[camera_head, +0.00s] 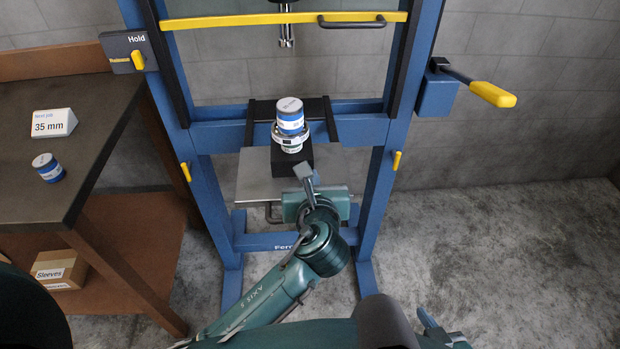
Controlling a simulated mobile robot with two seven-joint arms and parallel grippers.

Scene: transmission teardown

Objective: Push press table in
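The press table (262,185) is a grey plate in the middle of the blue press frame, sticking out toward me. A dark handle (270,216) shows at its front edge, partly hidden by my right arm. A black block (291,160) stands on the table, bearing a silver ringed part with a blue and white cylinder (290,115) upright on top. My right gripper (303,171) is just in front of the black block, over the table. Its grey fingertips look close to the block, but I cannot tell whether they touch or are open. My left gripper is not in view.
The blue press frame (205,200) has a yellow bar guard (285,20) above and a yellow-handled lever (492,94) at right. A workbench (90,120) at left holds a "35 mm" sign (53,123) and a blue-white cylinder (47,167). Floor at right is clear.

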